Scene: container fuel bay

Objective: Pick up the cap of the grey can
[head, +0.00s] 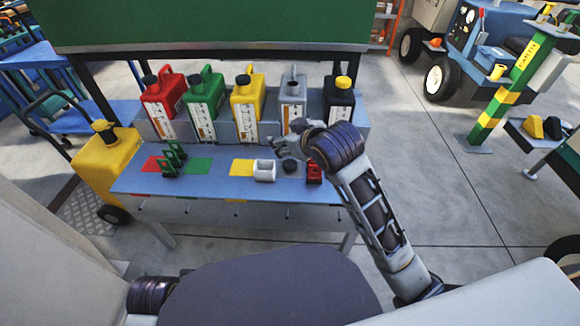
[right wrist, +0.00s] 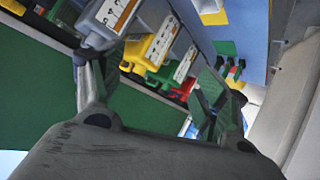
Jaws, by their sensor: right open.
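The grey can (head: 291,98) stands in the back row on the bench, between the yellow and black cans. Its narrow neck shows no dark cap. A dark round cap (head: 290,166) lies on the blue bench top in front of it. My right gripper (head: 283,143) is open and empty, above the bench between the grey can and the cap, apart from the cap. In the right wrist view its spread fingers (right wrist: 148,60) have nothing between them up close; the grey can (right wrist: 108,18) is beyond, and the cap is not seen. My left gripper is out of view.
Red (head: 165,98), green (head: 206,92), yellow (head: 247,98) and black (head: 339,98) cans flank it. A white cup (head: 265,170) and a red object (head: 314,172) sit on either side of the cap. Green stands (head: 173,157) are at left.

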